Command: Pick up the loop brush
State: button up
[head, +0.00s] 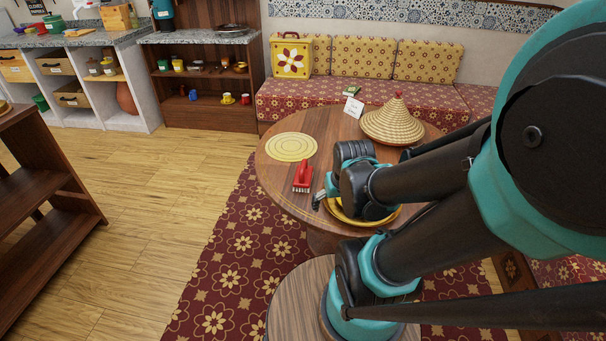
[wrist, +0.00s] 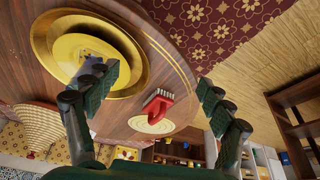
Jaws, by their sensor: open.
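The loop brush (head: 303,176) is red with pale bristles and lies on the round wooden table, left of my arm. In the wrist view the brush (wrist: 156,108) shows between my two fingers, with its bristles towards the top of the picture. My gripper (wrist: 158,86) is open, with nothing between its fingers. In the head view my arm hides most of the gripper, low over the table to the right of the brush. I cannot tell the exact gap to the brush.
A yellow plate (wrist: 52,42) with a small bluish thing (wrist: 92,59) lies beside the left finger. A round woven mat (head: 291,147) lies behind the brush. A woven cone lid (head: 400,122) and a white card (head: 353,107) stand at the table's back.

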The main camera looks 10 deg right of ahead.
jog(key=shift+c, duration=0.6)
jog(key=shift+w+r, duration=0.1)
jog(key=shift+w, duration=0.1)
jog(key=shift+c, duration=1.3)
jog(key=shift+m+g+h, duration=0.3)
jog(key=shift+m+h, duration=0.4)
jog(key=shift+h, duration=0.1)
jog(key=w+a+r, duration=0.1)
jog(key=w, duration=0.3)
jog(key=w+a+r, duration=0.1)
jog(key=w+r, duration=0.1)
jog(key=w, duration=0.3)
jog(key=w+a+r, duration=0.1)
jog(key=w, duration=0.3)
jog(key=shift+w+r, duration=0.15)
jog(key=c, duration=0.5)
jog(key=m+h, duration=0.2)
send_near(303, 164)
jog(key=x, duration=0.5)
jog(key=shift+w+a, duration=0.1)
jog(key=shift+a, duration=0.1)
jog(key=shift+x, duration=3.15)
